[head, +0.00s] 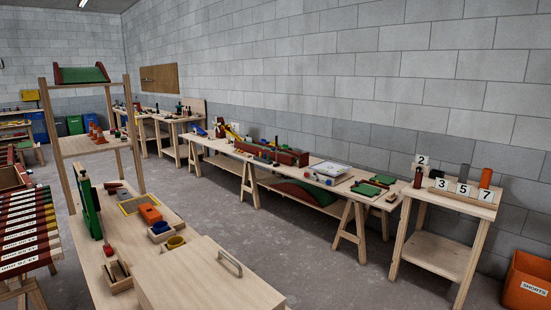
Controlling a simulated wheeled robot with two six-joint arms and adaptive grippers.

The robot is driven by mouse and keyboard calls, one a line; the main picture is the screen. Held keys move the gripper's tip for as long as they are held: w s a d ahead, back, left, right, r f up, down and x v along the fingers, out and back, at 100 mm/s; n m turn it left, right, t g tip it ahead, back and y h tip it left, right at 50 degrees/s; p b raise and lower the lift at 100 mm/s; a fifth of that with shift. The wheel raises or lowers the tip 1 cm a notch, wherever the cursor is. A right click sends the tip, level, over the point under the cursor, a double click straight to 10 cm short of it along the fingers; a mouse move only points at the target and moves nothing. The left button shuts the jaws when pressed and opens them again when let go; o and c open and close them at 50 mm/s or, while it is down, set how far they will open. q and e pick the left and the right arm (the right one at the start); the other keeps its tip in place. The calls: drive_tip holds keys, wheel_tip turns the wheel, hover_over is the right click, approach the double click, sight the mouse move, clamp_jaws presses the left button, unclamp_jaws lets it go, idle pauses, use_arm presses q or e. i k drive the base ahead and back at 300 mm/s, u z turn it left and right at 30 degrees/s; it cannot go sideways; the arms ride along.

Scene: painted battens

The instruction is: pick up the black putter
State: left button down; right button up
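I cannot make out a black putter in the head view. Several small dark items stand on the far workbench (172,117), but they are too small to identify. Neither of my grippers is in view.
A near bench (90,263) holds an orange block (150,214), small cups and a green board (88,207). A long trestle table (217,145) runs along the wall. Number cards stand on a small table (484,212) at right, beside an orange bin (527,283). Grey floor (300,245) is clear between.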

sight(277, 164)
drive_tip(key=z, duration=0.55)
drive_tip(key=k, duration=0.65)
drive_tip(key=z, duration=0.6)
drive_tip(key=i, duration=1.55)
drive_tip(key=u, duration=0.25)
drive_tip(key=i, duration=2.35)
drive_tip(key=u, duration=0.7)
drive_tip(key=i, duration=1.65)
drive_tip(key=u, duration=1.1)
drive_tip(key=i, duration=1.55)
drive_tip(key=u, duration=0.45)
